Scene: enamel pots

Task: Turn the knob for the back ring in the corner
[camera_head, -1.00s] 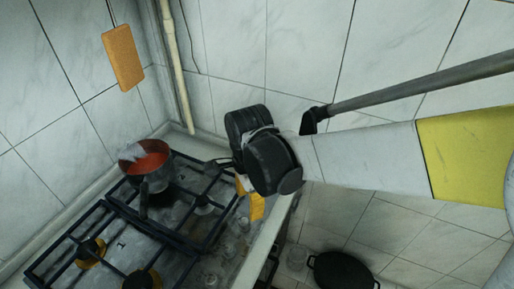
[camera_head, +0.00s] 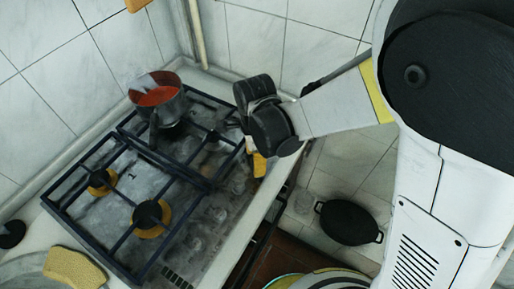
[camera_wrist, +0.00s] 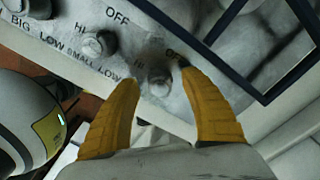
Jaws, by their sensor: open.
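The gas stove (camera_head: 228,213) has a row of knobs along its right side. A knob (camera_wrist: 160,80) shows in the wrist view between my two yellow fingertips, beside HI and OFF marks; I cannot tell whether they touch it. A second knob (camera_wrist: 100,43) stands up and left of it, with OFF, HI and LOW printed around it. A third knob is cut by the top left edge. My gripper (camera_head: 258,165) is open over the far end of the knob panel, with its wrist hiding part of that panel.
Black grates (camera_head: 150,155) rise over the burners left of my gripper. Tiled walls close off the back and left. A yellow sponge (camera_head: 75,268) lies at the lower left. A black pot (camera_head: 345,222) stands lower down on the right, off the stove.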

